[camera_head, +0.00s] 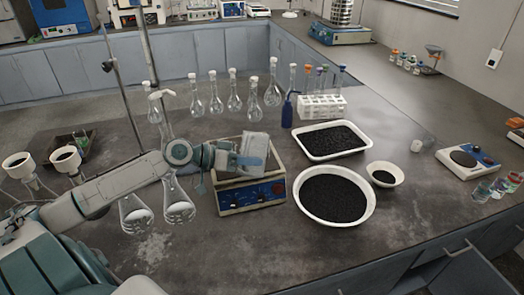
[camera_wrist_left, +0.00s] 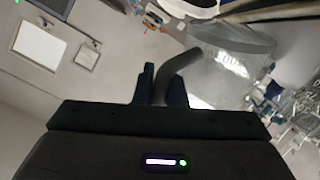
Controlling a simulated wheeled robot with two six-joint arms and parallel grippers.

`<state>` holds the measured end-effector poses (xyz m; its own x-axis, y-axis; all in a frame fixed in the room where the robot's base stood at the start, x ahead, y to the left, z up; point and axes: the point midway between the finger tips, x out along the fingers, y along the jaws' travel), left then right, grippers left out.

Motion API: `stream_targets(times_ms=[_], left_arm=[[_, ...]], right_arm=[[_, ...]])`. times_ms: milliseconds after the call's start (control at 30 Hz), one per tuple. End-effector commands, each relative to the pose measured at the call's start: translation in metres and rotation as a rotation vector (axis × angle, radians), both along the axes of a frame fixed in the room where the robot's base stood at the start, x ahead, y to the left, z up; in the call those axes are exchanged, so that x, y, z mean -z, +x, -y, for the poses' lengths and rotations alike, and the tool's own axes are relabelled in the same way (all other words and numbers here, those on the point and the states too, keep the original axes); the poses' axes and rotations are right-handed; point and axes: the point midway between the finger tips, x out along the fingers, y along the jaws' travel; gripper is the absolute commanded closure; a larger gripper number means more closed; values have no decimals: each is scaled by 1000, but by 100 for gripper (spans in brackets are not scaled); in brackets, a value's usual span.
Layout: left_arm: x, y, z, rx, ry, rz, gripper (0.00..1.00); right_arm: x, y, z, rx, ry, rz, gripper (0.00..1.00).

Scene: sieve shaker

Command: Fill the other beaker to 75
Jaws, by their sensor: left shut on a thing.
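My left gripper (camera_head: 252,162) is over the blue-and-cream boxy device near the middle of the bench. In the left wrist view its fingers (camera_wrist_left: 163,88) are closed on the curved grey handle of a clear jug (camera_wrist_left: 225,72). In the head view the jug (camera_head: 256,142) is a pale shape beside the fingers, tilt and contents unclear. Small glass beakers (camera_head: 483,191) stand at the right edge of the bench; their fill levels are too small to read. A dark tray (camera_head: 50,150) at left holds glassware with something green. My right gripper is not in view.
The boxy device (camera_head: 226,200) stands below my gripper. A white basin (camera_head: 310,213) and a white tray (camera_head: 308,153) of black grains lie to the right. A scale (camera_head: 450,163) stands near the beakers. The right front bench is clear.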

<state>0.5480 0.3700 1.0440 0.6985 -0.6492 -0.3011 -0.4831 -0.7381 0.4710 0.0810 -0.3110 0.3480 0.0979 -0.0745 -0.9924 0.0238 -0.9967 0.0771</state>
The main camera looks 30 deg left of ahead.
Motion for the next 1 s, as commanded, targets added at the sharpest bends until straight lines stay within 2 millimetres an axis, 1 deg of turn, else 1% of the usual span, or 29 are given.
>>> stream_targets(times_ms=[33, 67, 400, 567, 1000], left_arm=[[-4, 1, 0, 0, -1, 2, 100], [-4, 0, 0, 0, 0, 4, 100], [6, -12, 4, 0, 35, 106, 100], [9, -17, 5, 0, 53, 170, 100], [20, -26, 8, -1, 95, 310, 100]], right_arm=[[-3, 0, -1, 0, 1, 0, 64], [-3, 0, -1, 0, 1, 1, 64], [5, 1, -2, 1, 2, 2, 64], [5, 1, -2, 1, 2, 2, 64], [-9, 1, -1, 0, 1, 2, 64]])
